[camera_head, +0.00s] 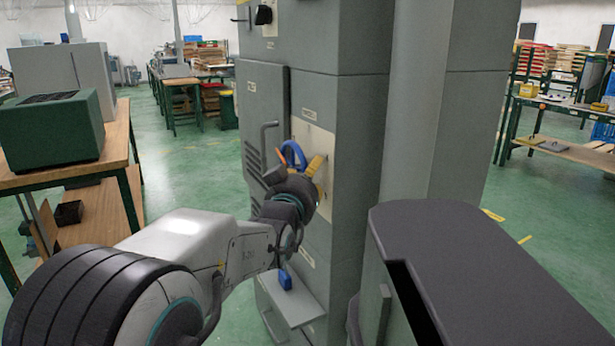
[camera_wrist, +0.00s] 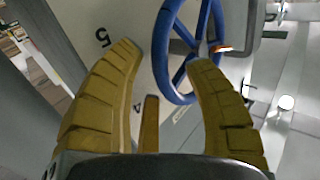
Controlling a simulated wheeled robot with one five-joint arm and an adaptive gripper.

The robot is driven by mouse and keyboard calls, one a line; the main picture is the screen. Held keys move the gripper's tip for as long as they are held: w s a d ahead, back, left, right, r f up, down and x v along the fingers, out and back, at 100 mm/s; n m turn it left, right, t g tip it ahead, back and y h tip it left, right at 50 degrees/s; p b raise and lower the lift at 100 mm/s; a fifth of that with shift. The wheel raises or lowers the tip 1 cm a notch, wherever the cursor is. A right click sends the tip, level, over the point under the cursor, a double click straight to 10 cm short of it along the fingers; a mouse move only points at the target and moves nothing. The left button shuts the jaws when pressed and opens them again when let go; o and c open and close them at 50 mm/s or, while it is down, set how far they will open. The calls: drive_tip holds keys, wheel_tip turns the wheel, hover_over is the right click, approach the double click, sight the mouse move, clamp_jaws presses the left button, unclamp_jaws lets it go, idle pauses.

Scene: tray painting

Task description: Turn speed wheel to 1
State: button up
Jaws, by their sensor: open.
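The speed wheel (camera_head: 291,150) is a blue spoked handwheel on the pale panel (camera_head: 325,146) of a tall grey cabinet. In the wrist view, the blue wheel (camera_wrist: 161,44) is at the top, right of centre, with an orange pointer (camera_wrist: 223,48) near its hub. My gripper (camera_wrist: 168,58) has its yellow fingers apart. The right fingertip overlaps the wheel's lower rim and the left one is beside the wheel; contact cannot be told. My gripper (camera_head: 300,167) partly hides the wheel in the head view.
A grey door handle (camera_head: 268,138) is left of the wheel. A small shelf (camera_head: 296,305) with a blue item (camera_head: 285,279) juts out below. A wooden bench (camera_head: 120,140) with a green box (camera_head: 52,128) stands at left. Green floor is open behind.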

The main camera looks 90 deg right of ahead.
drive_tip(key=shift+c, duration=0.4)
clamp_jaws()
drive_tip(key=shift+r+n+y+b, duration=0.35)
drive_tip(key=shift+n+y+b, duration=0.15)
drive_tip(key=shift+b, duration=0.3)
drive_tip(key=shift+o, duration=0.4)
unclamp_jaws()
